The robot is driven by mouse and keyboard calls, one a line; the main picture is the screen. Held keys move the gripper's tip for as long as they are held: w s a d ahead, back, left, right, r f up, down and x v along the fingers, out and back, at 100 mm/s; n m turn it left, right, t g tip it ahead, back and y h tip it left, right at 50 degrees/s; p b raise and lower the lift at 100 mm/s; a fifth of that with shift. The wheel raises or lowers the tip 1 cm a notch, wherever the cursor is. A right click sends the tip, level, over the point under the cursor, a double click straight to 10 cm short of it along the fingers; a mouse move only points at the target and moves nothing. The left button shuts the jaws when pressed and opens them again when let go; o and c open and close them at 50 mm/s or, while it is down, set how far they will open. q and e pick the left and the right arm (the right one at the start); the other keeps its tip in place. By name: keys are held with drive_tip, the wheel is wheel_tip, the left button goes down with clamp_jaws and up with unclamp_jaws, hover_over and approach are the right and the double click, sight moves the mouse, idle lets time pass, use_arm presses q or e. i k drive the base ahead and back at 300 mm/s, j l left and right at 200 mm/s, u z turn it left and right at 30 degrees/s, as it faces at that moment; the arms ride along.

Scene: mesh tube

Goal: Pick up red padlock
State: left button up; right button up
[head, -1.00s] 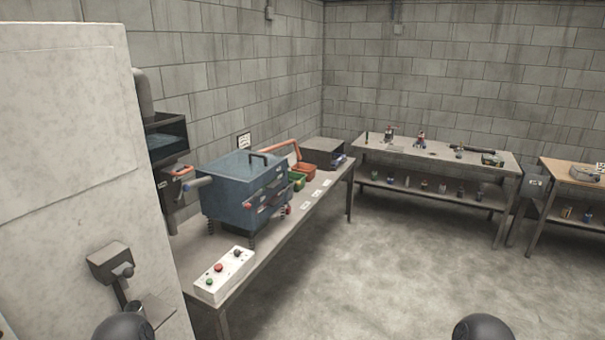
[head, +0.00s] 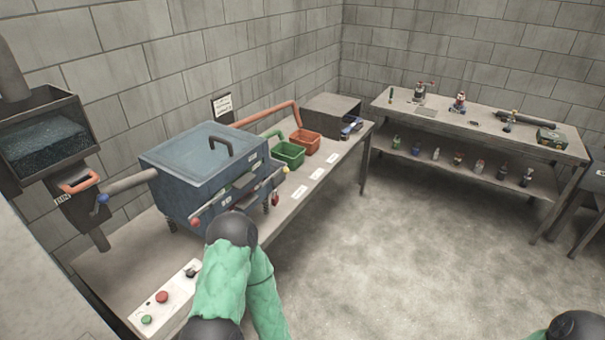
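A small red item (head: 275,199), which looks like a padlock, hangs at the right front corner of the blue box-shaped machine (head: 180,160). It is too small to make out its shackle or how it is attached. One of my arms, in a green sleeve with dark round joints, rises from the bottom centre and covers part of the machine's lower front.
The machine stands on a long table (head: 255,222) by the left wall. A control box (head: 165,300), green bin (head: 288,153) and orange bin (head: 305,141) share it. A second table (head: 470,130) holds small items. The floor (head: 370,250) is open.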

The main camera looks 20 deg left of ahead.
sight(275, 200)
drive_tip(key=i+u, duration=0.4)
drive_tip(key=i+l+u, duration=0.55)
drive_tip(key=i+u, duration=0.2)
